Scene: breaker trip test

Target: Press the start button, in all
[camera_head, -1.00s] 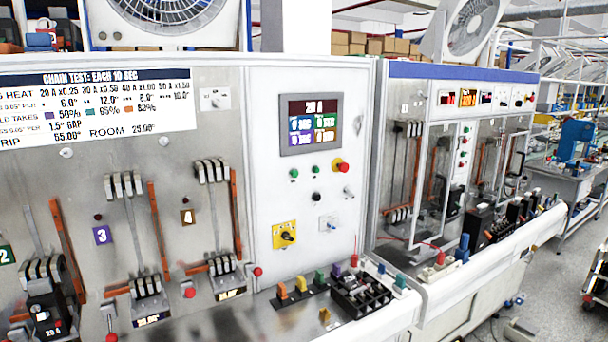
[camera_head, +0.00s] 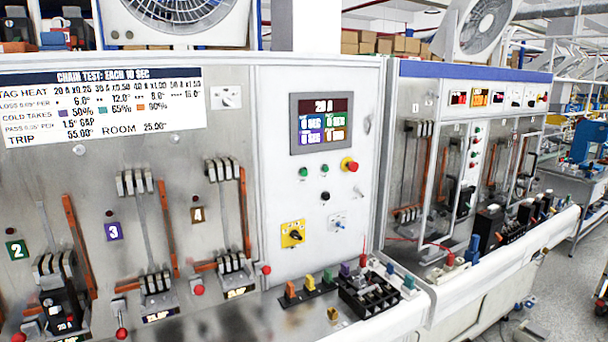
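The white control panel (camera_head: 314,208) stands in the middle of the picture. Below its lit display (camera_head: 321,123) are two small round green buttons, a left one (camera_head: 303,172) and a right one (camera_head: 325,170). Their labels are too small to read, so I cannot tell which is the start button. A yellow-plated rotary switch (camera_head: 293,233) sits lower down. Neither of my grippers is in view.
Left of the panel are test bays with orange bars and tags 2 (camera_head: 16,250), 3 (camera_head: 113,231) and 4 (camera_head: 198,214). A black breaker (camera_head: 66,312) sits in bay 2. A black rack (camera_head: 366,294) and coloured blocks stand on the ledge below the panel. The space before the buttons is clear.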

